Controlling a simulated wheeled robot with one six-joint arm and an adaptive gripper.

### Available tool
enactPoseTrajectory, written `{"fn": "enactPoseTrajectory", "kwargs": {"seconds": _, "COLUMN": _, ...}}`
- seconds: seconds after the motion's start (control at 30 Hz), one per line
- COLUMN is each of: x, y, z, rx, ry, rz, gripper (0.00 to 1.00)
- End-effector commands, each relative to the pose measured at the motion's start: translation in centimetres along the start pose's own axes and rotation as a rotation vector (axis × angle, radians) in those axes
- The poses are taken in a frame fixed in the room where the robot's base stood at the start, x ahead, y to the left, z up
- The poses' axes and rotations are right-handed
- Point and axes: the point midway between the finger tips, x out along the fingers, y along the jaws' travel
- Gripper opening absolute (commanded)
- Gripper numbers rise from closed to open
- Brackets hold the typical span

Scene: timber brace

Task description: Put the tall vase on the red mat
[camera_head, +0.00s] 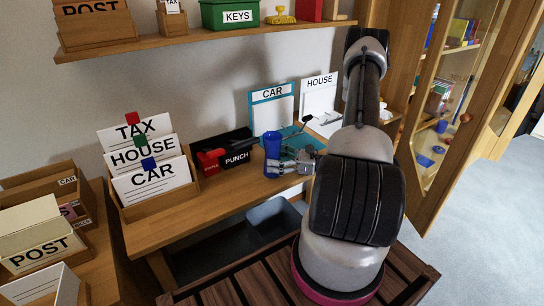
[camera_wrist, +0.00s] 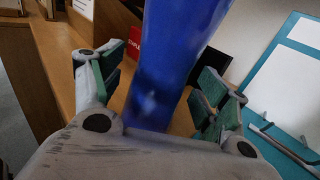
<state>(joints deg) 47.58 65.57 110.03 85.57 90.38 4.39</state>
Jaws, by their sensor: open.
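A tall blue vase (camera_head: 272,152) stands upright on the wooden desk, just left of my gripper (camera_head: 290,164) in the head view. In the wrist view the blue vase (camera_wrist: 170,60) rises between the two spread fingers of my gripper (camera_wrist: 162,88). The fingers are open, one on each side of it, with a gap visible at the right finger; contact at the left finger is unclear. The vase's base and top are out of the wrist view. I see no red mat in either view.
Black PUNCH box (camera_head: 236,158) and red stapler (camera_head: 210,160) sit left of the vase. A card holder (camera_head: 158,200) stands farther left. A teal CAR board (camera_head: 271,108) and white HOUSE board (camera_head: 318,98) lean at the back. A grey bin (camera_head: 272,220) is below the desk.

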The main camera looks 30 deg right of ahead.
Motion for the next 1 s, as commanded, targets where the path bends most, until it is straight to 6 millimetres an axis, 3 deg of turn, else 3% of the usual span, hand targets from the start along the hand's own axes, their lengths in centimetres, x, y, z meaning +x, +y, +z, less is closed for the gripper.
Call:
{"fn": "enactPoseTrajectory", "kwargs": {"seconds": 0.1, "x": 1.09, "y": 0.04, "z": 0.01, "rx": 0.000, "ry": 0.001, "rz": 0.001, "gripper": 0.75}}
{"fn": "enactPoseTrajectory", "kwargs": {"seconds": 0.33, "x": 1.23, "y": 0.00, "z": 0.00, "rx": 0.000, "ry": 0.001, "rz": 0.000, "gripper": 0.75}}
{"fn": "enactPoseTrajectory", "kwargs": {"seconds": 0.7, "x": 1.20, "y": 0.01, "z": 0.03, "rx": 0.000, "ry": 0.000, "rz": 0.000, "gripper": 0.10}}
{"fn": "enactPoseTrajectory", "kwargs": {"seconds": 1.0, "x": 1.20, "y": 0.00, "z": 0.43, "rx": -0.001, "ry": 0.000, "rz": 0.000, "gripper": 0.10}}
